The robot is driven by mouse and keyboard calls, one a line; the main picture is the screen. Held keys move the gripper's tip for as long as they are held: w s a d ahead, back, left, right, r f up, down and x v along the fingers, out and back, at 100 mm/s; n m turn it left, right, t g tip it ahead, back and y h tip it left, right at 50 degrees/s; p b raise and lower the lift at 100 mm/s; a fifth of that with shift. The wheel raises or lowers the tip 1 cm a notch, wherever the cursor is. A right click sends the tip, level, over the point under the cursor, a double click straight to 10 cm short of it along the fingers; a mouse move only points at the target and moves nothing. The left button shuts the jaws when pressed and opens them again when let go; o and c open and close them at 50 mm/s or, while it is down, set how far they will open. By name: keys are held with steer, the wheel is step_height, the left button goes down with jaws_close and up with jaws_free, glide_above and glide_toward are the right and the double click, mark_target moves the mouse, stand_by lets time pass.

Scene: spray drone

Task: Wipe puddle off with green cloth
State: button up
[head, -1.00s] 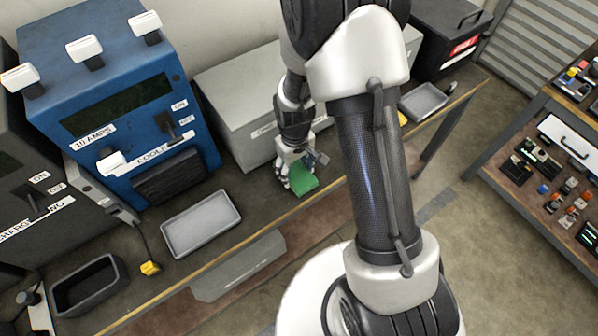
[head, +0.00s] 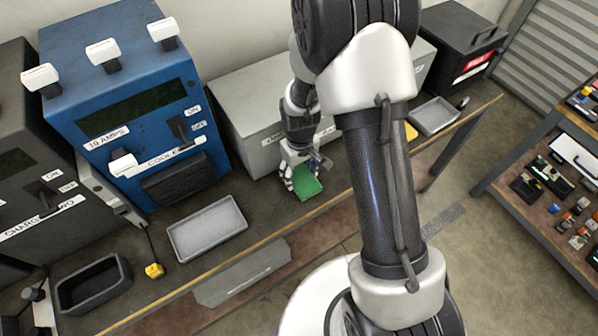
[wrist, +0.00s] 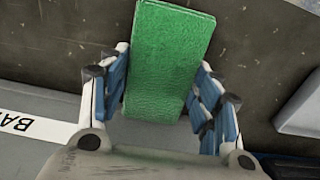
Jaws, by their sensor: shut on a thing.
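The green cloth (head: 308,187) is a flat, rectangular pad. My gripper (head: 302,172) is shut on it, low over the workbench in front of the grey box. In the wrist view the green cloth (wrist: 166,60) sits between the blue-padded fingers of my gripper (wrist: 160,95), its far end reaching past them. I cannot tell whether the cloth touches the bench top. I cannot make out a puddle in either view; the cloth and my arm hide part of the bench.
The grey box (head: 262,98) stands behind my gripper, with the blue power unit (head: 120,60) to its left. A grey tray (head: 207,230), a black bin (head: 93,284) and a yellow plug (head: 154,270) are on the left. Another tray (head: 434,116) is on the right.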

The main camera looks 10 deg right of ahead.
mark_target(311, 190)
steer(key=shift+s+d+f, duration=0.1)
steer(key=shift+s+d, duration=0.25)
steer(key=shift+s, duration=0.65)
steer(key=shift+s+d+f, duration=0.15)
steer(key=shift+s+d, duration=0.15)
steer(key=shift+s, duration=0.75)
steer(key=shift+s+d+f, duration=0.1)
steer(key=shift+s+d, duration=0.25)
steer(key=shift+s, duration=0.65)
steer(key=shift+w+r+p, duration=0.15)
steer(key=shift+r+p, duration=2)
steer(key=shift+r, duration=0.95)
steer(key=shift+r+p, duration=1.2)
steer(key=shift+r, duration=0.35)
steer(key=shift+f, duration=0.2)
steer(key=shift+w+a+f+b, duration=0.1)
steer(key=shift+f+b, duration=1.3)
steer(key=shift+f, duration=0.3)
steer(key=shift+w+f+b, duration=0.1)
steer(key=shift+f+b, duration=1.25)
steer(key=shift+f, duration=0.3)
steer(key=shift+f+b, duration=0.8)
steer(key=shift+f, duration=0.2)
